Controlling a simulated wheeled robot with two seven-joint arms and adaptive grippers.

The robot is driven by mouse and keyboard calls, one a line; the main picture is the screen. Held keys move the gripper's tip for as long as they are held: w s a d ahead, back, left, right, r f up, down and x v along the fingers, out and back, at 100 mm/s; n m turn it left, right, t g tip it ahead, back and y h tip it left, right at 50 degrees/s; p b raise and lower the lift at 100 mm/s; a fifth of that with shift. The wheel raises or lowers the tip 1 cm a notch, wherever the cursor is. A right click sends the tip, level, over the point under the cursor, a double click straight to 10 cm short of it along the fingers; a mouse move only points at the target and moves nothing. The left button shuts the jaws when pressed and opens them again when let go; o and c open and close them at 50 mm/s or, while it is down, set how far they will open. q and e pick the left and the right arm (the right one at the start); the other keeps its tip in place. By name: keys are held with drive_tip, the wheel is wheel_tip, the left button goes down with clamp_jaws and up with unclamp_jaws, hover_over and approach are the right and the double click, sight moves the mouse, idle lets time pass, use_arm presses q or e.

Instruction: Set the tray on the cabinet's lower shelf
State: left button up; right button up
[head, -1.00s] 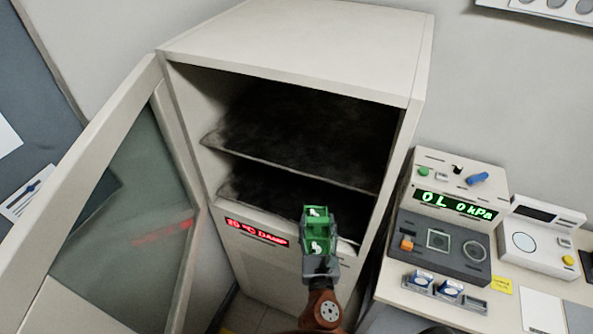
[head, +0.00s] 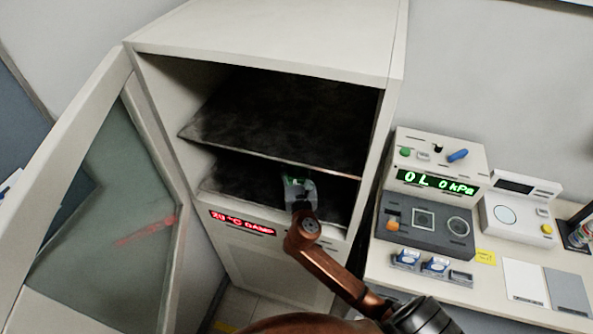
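The cabinet (head: 270,40) stands open, with a dark upper shelf (head: 300,155) and a dark lower shelf (head: 225,188). The small green tray (head: 290,181) is inside the lower opening, just over the front of the lower shelf. Only a bit of its green shows beyond my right gripper (head: 298,183). That gripper reaches in below the upper shelf's front edge, shut on the tray as far as I can see; its fingertips are mostly hidden. Whether the tray touches the shelf I cannot tell. My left gripper is not in view.
The glass cabinet door (head: 110,200) is swung open to the left. A red display (head: 242,223) is below the shelf opening. To the right, a bench holds a device with a green readout (head: 436,183), a white instrument (head: 512,213) and small blue-and-white boxes (head: 436,265).

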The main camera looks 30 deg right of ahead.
sight(297, 170)
drive_tip(key=shift+f+b, duration=0.6)
drive_tip(key=shift+f, duration=1.15)
drive_tip(key=shift+r, duration=0.1)
drive_tip(key=o, duration=1.5)
drive_tip(key=shift+f, duration=0.2)
drive_tip(key=shift+r, duration=0.15)
drive_tip(key=v, duration=1.2)
